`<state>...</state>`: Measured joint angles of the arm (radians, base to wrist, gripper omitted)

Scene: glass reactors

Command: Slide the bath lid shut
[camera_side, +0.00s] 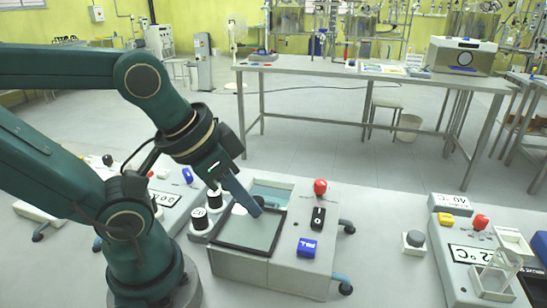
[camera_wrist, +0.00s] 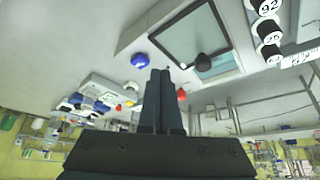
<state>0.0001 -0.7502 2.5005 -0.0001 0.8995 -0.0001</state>
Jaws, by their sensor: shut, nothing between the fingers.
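The bath (camera_side: 262,268) is a grey box on the bench. Its lid (camera_side: 240,234), a dark-framed panel, covers the near part of the opening. A strip of pale teal bath interior (camera_side: 273,192) shows uncovered behind it. A small black knob (camera_side: 260,200) stands at the lid's far edge. My gripper (camera_side: 257,213) is shut and empty, pointing down over the lid beside the knob; I cannot tell whether they touch. In the wrist view the closed fingers (camera_wrist: 161,72) show below the lid (camera_wrist: 190,32), with the knob (camera_wrist: 183,65) close to their tips.
A red knob (camera_side: 320,187), a black switch (camera_side: 318,218) and a blue block (camera_side: 307,247) sit right of the lid. Bench between is mostly clear.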

